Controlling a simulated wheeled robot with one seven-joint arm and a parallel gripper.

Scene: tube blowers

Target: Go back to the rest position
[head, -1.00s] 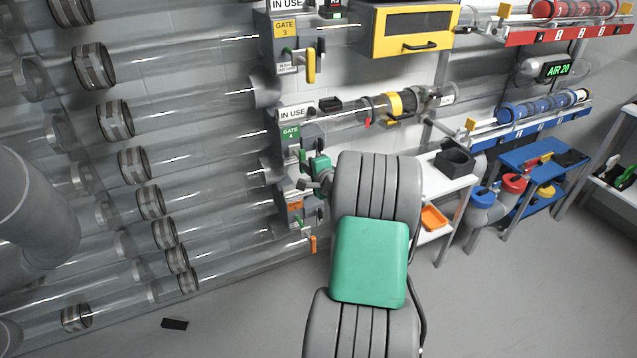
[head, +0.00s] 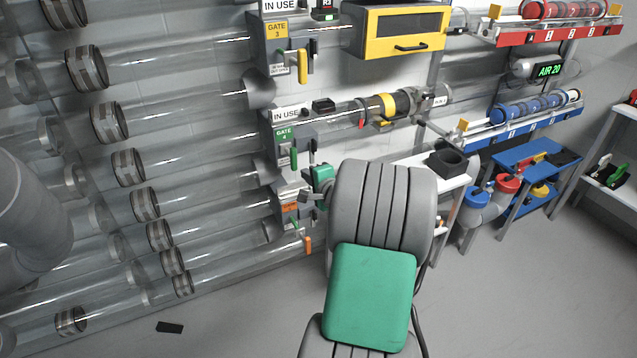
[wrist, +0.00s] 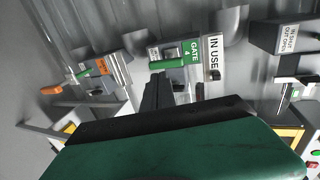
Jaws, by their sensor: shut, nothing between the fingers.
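My gripper (head: 306,196) is at the end of my grey and green arm, in front of the gate column in the head view. It is small there and partly hidden by my arm. In the wrist view its dark fingers (wrist: 157,92) are shut and empty. They show in front of the gate 4 unit, with its green handle (wrist: 166,63) and label. In the head view the gate 4 box (head: 287,137) stands just above my gripper. The lower gate with an orange label (head: 290,208) is just below and left of it.
Clear tubes with metal collars (head: 124,168) fill the left. A yellow-framed box (head: 402,30) hangs above. A white shelf with a dark holder (head: 447,162) and a blue table (head: 537,157) stand to the right. The grey floor (head: 500,300) is open at the lower right.

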